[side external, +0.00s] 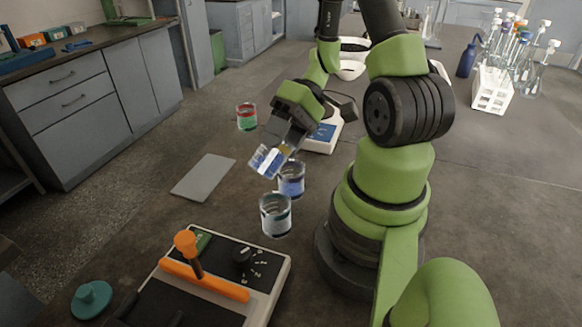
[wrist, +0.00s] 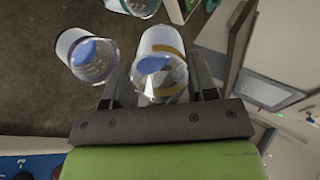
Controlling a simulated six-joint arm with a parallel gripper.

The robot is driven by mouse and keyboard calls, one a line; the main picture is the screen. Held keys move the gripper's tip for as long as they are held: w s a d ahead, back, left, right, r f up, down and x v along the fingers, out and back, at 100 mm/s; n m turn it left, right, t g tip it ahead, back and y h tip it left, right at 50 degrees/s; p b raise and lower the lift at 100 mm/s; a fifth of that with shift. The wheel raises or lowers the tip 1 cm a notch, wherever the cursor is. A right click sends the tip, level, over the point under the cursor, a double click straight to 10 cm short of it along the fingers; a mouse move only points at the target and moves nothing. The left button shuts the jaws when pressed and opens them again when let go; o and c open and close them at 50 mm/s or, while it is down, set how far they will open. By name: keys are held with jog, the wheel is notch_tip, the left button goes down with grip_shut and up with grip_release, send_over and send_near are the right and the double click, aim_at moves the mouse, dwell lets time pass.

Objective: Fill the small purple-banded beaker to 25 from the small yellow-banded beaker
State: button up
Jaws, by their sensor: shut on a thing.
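My gripper (wrist: 160,85) is shut on the small yellow-banded beaker (wrist: 163,42), a clear beaker with blue liquid in it. In the side view this beaker (side external: 266,160) is strongly tilted, held above and a little left of the small purple-banded beaker (side external: 291,182). The purple-banded beaker stands upright on the bench and shows blue inside. In the wrist view it (wrist: 82,55) is left of the held beaker, apart from it. I see no clear stream between them. The liquid level against the marks is too small to read.
A red and green beaker (side external: 247,117) stands farther back. A scale (side external: 324,138) is behind my gripper. A grey plate (side external: 203,177) lies left. A device with an orange handle (side external: 205,280) is in front.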

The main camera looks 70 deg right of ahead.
aim_at(260, 158)
jog(key=shift+a+r+g+h, duration=0.2)
jog(key=shift+g+h, duration=0.1)
jog(key=shift+h, duration=0.1)
jog(key=shift+w+a+f+h, duration=0.1)
jog(key=shift+w+a+h, duration=0.1)
jog(key=shift+h, duration=0.3)
jog(key=shift+w+a+r+g+h, duration=0.45)
jog(key=shift+a+r+g+h, duration=0.15)
jog(key=shift+a+h, duration=0.2)
jog(key=shift+w+a+f+g+h, duration=0.3)
jog(key=shift+w+a+g+h, duration=0.15)
jog(key=shift+a+h, duration=0.3)
jog(key=shift+w+a+r+g+h, duration=0.45)
jog(key=shift+a+r+h, duration=0.1)
jog(key=shift+a+h, duration=0.25)
jog(key=shift+w+a+f+m+g+h, duration=0.2)
jog(key=shift+w+a+m+g+h, duration=0.15)
jog(key=shift+a+g+h, duration=0.35)
jog(key=shift+h, duration=0.25)
